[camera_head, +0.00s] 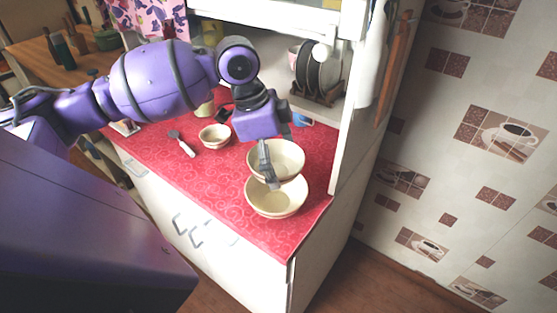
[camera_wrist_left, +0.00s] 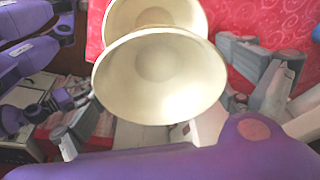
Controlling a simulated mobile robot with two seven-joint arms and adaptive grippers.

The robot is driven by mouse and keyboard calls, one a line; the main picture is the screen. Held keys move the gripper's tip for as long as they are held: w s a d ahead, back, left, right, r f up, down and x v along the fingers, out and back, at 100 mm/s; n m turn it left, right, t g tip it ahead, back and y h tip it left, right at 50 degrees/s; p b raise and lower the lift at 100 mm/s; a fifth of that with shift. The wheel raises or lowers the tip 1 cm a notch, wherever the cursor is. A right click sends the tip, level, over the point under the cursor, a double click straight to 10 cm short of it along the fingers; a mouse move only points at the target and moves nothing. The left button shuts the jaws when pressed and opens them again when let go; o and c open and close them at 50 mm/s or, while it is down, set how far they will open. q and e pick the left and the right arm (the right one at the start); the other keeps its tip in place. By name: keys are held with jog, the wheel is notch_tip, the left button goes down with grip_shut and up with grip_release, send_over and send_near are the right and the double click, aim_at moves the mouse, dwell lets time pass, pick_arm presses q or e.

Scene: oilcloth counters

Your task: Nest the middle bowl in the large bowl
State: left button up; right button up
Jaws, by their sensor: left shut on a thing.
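The middle bowl (camera_head: 284,157), cream and round, is the upper of two overlapping bowls in the head view. My left gripper (camera_head: 268,172) is shut on it, with a grey finger showing at its near side. The large bowl (camera_head: 278,204) stands on the red counter just in front, and the two rims overlap in the picture. In the left wrist view the middle bowl (camera_wrist_left: 160,85) is nearest and partly covers the large bowl (camera_wrist_left: 155,12). Both look empty. The exact grip contact is hard to see. My right gripper is not clearly shown.
A shelf rack with dark plates (camera_head: 316,75) stands behind, and a white side panel (camera_head: 345,120) rises at right. The counter front left of the bowls is clear.

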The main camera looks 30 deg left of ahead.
pick_arm(q)
jog(key=shift+r+p, duration=0.2)
jog(key=shift+p, duration=0.1)
jog(key=shift+f, duration=2.25)
jog(key=shift+f, duration=1.2)
jog(key=shift+s+f, duration=0.1)
jog(key=shift+f, duration=0.4)
dwell(0.7)
jog(key=o, duration=1)
jog(key=shift+d, duration=0.1)
jog(key=v, duration=1.2)
jog(key=shift+r, duration=0.1)
